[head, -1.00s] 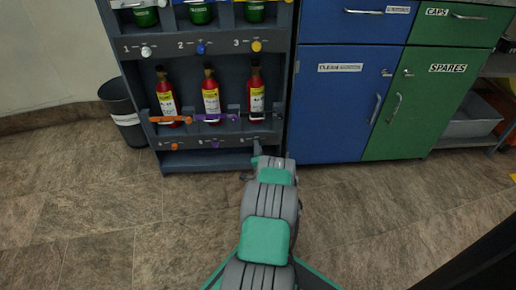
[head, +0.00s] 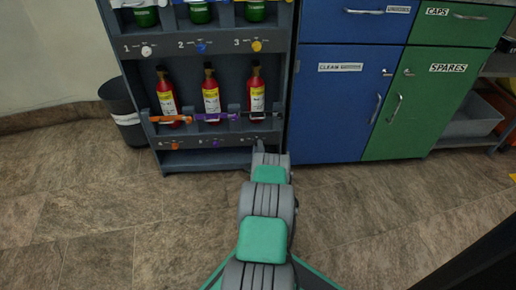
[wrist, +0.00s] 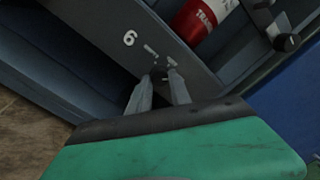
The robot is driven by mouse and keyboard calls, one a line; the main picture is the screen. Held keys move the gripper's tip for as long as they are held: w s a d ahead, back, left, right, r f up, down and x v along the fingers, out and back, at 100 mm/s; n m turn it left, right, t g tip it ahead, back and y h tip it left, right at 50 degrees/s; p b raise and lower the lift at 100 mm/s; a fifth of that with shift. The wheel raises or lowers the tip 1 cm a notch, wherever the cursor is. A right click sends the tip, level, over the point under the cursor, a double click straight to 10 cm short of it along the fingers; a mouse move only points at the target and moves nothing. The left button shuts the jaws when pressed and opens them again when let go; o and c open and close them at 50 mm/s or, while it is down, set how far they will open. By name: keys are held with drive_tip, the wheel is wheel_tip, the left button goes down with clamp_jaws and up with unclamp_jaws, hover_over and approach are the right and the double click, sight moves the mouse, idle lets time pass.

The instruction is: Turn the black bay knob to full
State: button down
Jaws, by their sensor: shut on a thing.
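My gripper (wrist: 161,84) is shut on the knob, one finger on each side. The fingers hide part of the knob, so its pointer direction cannot be told. In the head view my arm covers the knob at the lower right of the rack (head: 195,161).
Red bottles stand above the panel, the right one (head: 257,90) behind a black strap (head: 256,114). Orange (head: 174,146) and purple knobs sit to the left. Blue (head: 335,110) and green cabinets stand right of the rack. A dark bin (head: 122,110) stands left.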

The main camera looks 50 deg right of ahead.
drive_tip(key=shift+m, duration=1.4)
drive_tip(key=c, duration=1.2)
unclamp_jaws()
drive_tip(key=p+v, duration=0.3)
drive_tip(key=v, duration=0.4)
drive_tip(key=shift+s+a, duration=0.15)
drive_tip(key=shift+a, duration=0.2)
